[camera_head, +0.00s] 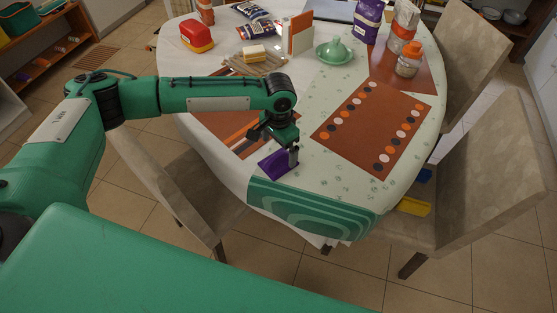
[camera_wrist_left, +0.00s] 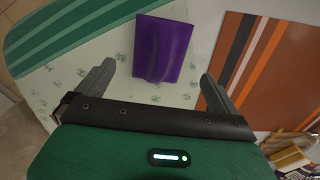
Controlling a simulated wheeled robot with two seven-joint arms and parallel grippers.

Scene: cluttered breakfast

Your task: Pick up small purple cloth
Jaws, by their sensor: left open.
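The small purple cloth (camera_head: 277,165) lies on the near part of the table in the head view. In the left wrist view the cloth (camera_wrist_left: 163,48) lies flat with a raised fold, beyond the fingertips and roughly midway between them. My left gripper (camera_head: 292,157) is over the cloth and hides part of it in the head view. In the left wrist view my left gripper (camera_wrist_left: 157,72) has its two fingers wide apart with nothing between them. My right gripper is not in view.
The table (camera_head: 330,178) has a green striped runner (camera_head: 310,212) at its near edge. A brown dotted placemat (camera_head: 372,130) lies to the right and a striped placemat (camera_wrist_left: 245,75) lies beside the cloth. A green dish (camera_head: 334,54) and a bottle (camera_head: 408,62) stand farther back.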

